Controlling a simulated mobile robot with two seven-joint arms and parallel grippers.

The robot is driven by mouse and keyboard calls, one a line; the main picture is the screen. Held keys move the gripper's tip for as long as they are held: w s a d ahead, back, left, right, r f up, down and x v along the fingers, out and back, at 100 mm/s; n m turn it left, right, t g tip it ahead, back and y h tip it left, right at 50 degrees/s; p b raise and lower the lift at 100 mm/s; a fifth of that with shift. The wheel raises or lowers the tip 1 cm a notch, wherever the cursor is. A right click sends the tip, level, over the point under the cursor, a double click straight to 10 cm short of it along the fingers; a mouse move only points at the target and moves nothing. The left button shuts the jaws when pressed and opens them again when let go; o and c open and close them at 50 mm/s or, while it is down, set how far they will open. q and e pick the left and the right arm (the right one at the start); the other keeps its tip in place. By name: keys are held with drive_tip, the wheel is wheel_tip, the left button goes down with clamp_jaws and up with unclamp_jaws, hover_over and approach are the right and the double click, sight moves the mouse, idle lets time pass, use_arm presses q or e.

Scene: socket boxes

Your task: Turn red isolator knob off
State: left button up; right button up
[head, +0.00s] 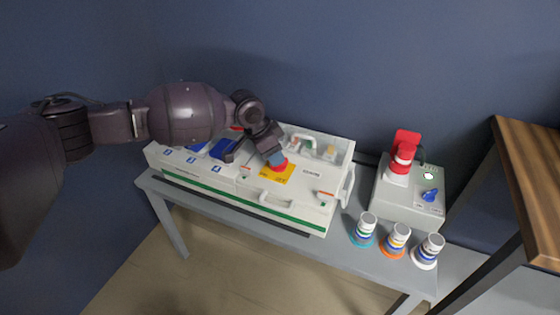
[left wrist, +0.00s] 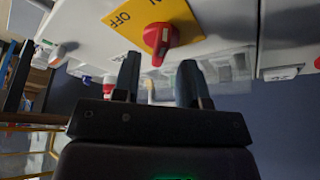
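The red isolator knob (head: 281,168) sits on a yellow plate (head: 277,177) on the large white socket box (head: 295,211). The word OFF on the yellow plate (left wrist: 128,17) reads upside down, left of the knob. My left gripper (head: 276,158) is over the knob and partly covers it. In the left wrist view its two fingers (left wrist: 159,62) are apart, with the knob in line with the gap at their tips. I cannot tell whether they touch it.
The white box has blue socket covers (head: 222,148) on its left and handles at its front. A wooden top (head: 535,165) is at far right.

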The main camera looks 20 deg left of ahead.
use_arm(q)
drive_tip(key=shift+b+x, duration=0.4)
drive_tip(key=shift+x, duration=1.15)
drive_tip(key=shift+c, duration=0.4)
clamp_jaws()
